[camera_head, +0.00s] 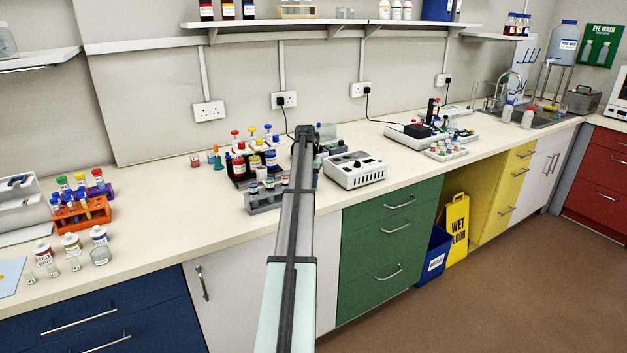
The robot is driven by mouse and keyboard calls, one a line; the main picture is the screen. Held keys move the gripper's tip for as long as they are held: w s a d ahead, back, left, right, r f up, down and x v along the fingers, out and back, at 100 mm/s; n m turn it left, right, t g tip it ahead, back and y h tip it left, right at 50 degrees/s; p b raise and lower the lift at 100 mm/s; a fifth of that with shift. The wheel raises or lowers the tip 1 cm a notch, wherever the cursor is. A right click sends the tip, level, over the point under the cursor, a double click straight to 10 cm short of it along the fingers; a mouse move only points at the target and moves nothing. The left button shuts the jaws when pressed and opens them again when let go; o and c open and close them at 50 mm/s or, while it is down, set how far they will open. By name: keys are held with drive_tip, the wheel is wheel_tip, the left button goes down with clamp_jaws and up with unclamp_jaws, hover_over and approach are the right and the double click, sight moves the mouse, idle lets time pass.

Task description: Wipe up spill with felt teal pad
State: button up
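I cannot make out a felt teal pad or a spill on the cream bench top (140,255). A small teal item (216,160) stands left of the bottle rack, but it is too small to identify. My arm reaches up the middle of the view over the bench. Its dark far end, with my gripper (306,134), is beside the bottles and the white device. The fingers cannot be told apart, so neither their opening nor anything held shows. The arm hides part of the bench behind it.
Coloured bottles (238,166) and a grey vial rack (264,200) stand left of my arm. A white device (355,171) stands close on its right. An orange tube rack (80,212) and jars are at the left. Clear bench lies between the jars and the grey rack.

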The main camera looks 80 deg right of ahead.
drive_tip(key=shift+w+a, duration=0.45)
drive_tip(key=shift+a, duration=0.05)
drive_tip(key=shift+s+a, duration=0.1)
drive_tip(key=shift+a, duration=0.15)
drive_tip(key=shift+s+a, duration=1.45)
drive_tip(key=shift+s+d, duration=0.4)
drive_tip(key=shift+d, duration=0.2)
drive_tip(key=shift+s+d, duration=1.65)
drive_tip(key=shift+w+d, duration=0.8)
drive_tip(key=shift+d, duration=0.05)
drive_tip(key=shift+w+a, duration=2.05)
drive_tip(key=shift+a, duration=0.2)
drive_tip(key=shift+w+d, duration=0.85)
drive_tip(key=shift+d, duration=0.05)
drive_tip(key=shift+s+d, duration=2.05)
drive_tip(key=shift+s, duration=0.15)
wheel_tip(320, 180, up, 8)
drive_tip(key=shift+r, duration=0.1)
